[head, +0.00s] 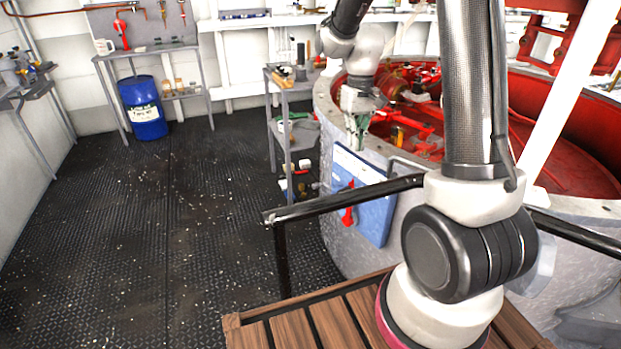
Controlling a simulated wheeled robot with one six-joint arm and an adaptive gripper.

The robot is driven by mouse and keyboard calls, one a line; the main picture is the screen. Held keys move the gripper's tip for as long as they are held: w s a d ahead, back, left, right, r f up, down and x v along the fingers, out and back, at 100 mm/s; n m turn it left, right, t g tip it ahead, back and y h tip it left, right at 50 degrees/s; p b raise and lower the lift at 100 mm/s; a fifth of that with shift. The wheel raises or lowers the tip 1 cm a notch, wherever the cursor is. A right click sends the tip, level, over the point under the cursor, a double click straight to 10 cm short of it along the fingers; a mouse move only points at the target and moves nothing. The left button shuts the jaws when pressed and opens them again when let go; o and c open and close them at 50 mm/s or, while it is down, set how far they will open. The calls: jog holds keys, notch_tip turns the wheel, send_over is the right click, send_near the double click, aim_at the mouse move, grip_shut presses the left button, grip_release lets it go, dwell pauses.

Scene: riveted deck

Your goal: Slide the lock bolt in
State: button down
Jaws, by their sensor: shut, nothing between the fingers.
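A blue panel (376,217) with a pale upper edge is fixed on the curved side of the large round grey tub. A red handle-like part (348,214) sits on its left side. I cannot make out for certain which part is the lock bolt; it may be small or hidden. My gripper (358,148) points down just above the panel's upper left edge, beside the tub's rim. Its fingers are shut with nothing between them. I cannot tell whether the fingertips touch the panel.
A dark railing (345,198) crosses in front of the panel. The tub's rim (325,105) curves around red machinery (420,125). A grey shelf cart (288,115) stands left of the tub. A blue drum (143,108) is farther back. The riveted floor at left is clear.

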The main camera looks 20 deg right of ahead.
jog(key=w+f+n+t, duration=0.1)
jog(key=w+f, duration=1)
jog(key=f, duration=0.3)
jog(key=w+f, duration=1.2)
jog(key=f, duration=0.2)
jog(key=w+r+n+t, duration=0.2)
jog(key=w+t, duration=0.2)
jog(key=w, duration=0.8)
jog(key=shift+w+a+n+y, duration=0.2)
jog(key=shift+a+n+y, duration=0.1)
notch_tip(320, 180, down, 10)
jog(key=shift+s, duration=0.3)
jog(key=shift+d, duration=0.1)
